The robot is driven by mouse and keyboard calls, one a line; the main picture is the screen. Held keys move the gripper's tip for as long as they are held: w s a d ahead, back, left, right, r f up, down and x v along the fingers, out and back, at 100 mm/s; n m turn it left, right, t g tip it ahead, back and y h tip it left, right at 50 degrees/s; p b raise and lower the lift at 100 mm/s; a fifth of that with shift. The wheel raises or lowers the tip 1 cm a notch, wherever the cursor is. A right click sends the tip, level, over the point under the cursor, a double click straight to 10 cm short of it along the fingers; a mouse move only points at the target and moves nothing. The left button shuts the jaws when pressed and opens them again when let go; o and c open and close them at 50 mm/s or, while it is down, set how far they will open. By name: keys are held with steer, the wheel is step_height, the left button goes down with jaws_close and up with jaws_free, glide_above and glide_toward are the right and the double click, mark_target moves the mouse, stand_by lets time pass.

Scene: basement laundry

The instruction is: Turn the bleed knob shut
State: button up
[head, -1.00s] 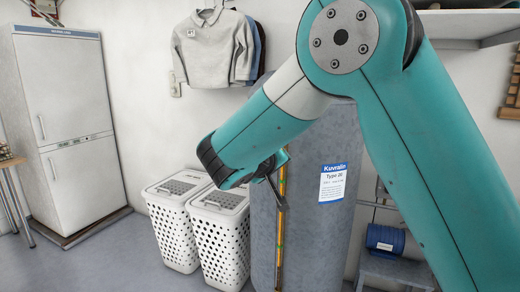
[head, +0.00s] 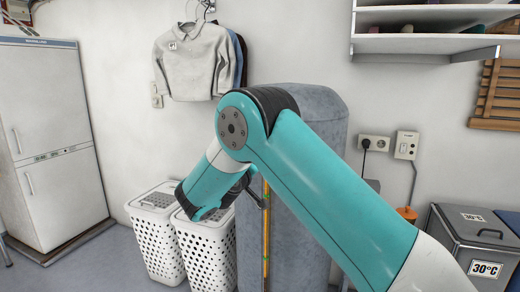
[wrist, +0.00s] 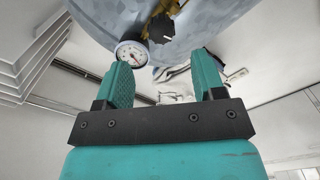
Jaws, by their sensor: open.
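The bleed knob (wrist: 162,29) is black and sits on a brass fitting under the tank in the wrist view. A round white pressure gauge (wrist: 131,54) is beside it, to the left. My gripper (wrist: 162,72) is open, with its two teal fingers apart and nothing between them. The knob appears beyond the fingertips, a little above the gap, and not between them. In the head view my arm hides the knob and most of my gripper. The grey tank (head: 310,115) stands behind my arm, with a yellow and orange strip (head: 266,235) down its front.
Two white laundry baskets (head: 156,240) stand left of the tank, near a white fridge (head: 50,130). A shirt (head: 195,60) hangs on the wall. A wall shelf (head: 430,45) is at upper right and grey bins (head: 465,245) are at lower right.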

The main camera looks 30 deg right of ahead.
steer(key=p+x, duration=0.2)
steer(key=x, duration=0.7)
steer(key=shift+w+d, duration=0.15)
steer(key=shift+w, duration=0.05)
